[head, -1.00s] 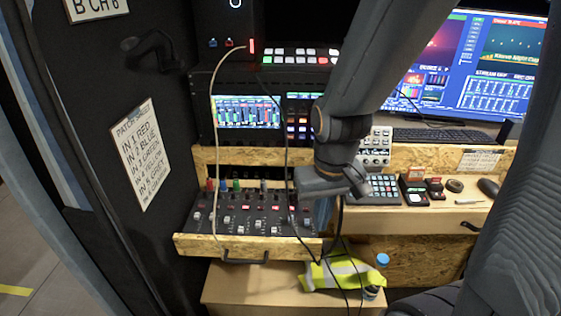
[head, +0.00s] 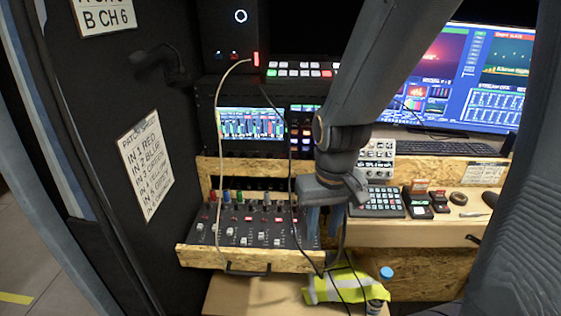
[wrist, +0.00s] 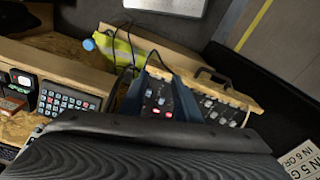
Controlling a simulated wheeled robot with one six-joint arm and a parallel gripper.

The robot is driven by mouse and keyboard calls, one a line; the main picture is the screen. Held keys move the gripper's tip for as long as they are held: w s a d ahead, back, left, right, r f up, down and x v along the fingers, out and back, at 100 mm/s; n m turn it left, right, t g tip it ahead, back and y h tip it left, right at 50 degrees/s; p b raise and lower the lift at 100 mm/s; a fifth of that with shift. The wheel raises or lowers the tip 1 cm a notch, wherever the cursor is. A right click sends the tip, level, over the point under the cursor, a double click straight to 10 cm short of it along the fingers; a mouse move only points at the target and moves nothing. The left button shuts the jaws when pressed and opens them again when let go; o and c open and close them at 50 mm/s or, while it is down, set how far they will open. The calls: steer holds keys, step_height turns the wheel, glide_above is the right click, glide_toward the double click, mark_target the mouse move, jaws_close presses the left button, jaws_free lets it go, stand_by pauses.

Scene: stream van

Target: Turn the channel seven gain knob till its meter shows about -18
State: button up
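The mixer (head: 262,236) sits on a wooden pull-out tray, with coloured knobs along its back edge and rows of buttons and faders in front. The channel seven knob cannot be singled out. The meter screen (head: 250,123) above shows coloured bars; its figures are too small to read. My gripper (head: 322,222) points down at the mixer's right end and hides part of it. In the wrist view my gripper (wrist: 164,92) has its blue fingers apart, with mixer buttons showing between them.
A grey cable (head: 219,130) hangs in front of the screen and mixer. The tray's handle (head: 247,268) sticks out at the front. A keypad (head: 376,201) and small boxes are on the bench to the right. A yellow vest (head: 335,286) lies below on a box.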

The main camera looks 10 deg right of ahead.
steer(key=w+m+p, duration=0.3)
steer(key=w, duration=0.9)
steer(key=m+g+p, duration=0.1)
steer(key=m+p, duration=0.1)
steer(key=m, duration=0.1)
glide_above(294, 206)
step_height(294, 206, down, 6)
steer(key=shift+w+r, duration=0.1)
steer(key=shift+f+p, duration=1.4)
steer(key=shift+f, duration=2.5)
jaws_close()
